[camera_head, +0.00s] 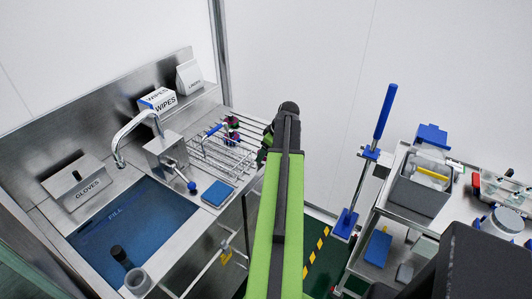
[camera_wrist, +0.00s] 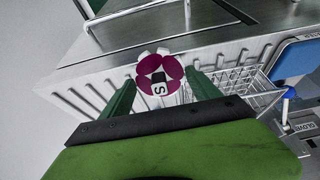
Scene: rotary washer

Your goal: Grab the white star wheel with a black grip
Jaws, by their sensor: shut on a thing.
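In the wrist view a small star-shaped wheel (camera_wrist: 152,66) shows magenta lobes, white parts, a dark square in its middle and a white label with an "S". My gripper (camera_wrist: 160,80) has one green finger on each side of it and is shut on it. In the head view my arm hides most of the gripper. Small dark and magenta wheels (camera_head: 232,122) show at the wire rack, left of my arm's end; I cannot tell whether one of them is the held wheel.
A wire rack (camera_head: 215,150) and a steel sink with blue water (camera_head: 130,235) lie to the left. A faucet (camera_head: 135,130) and a wipes box (camera_head: 158,100) stand behind. A blue-handled pole (camera_head: 384,112) and a loaded cart (camera_head: 425,195) stand to the right.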

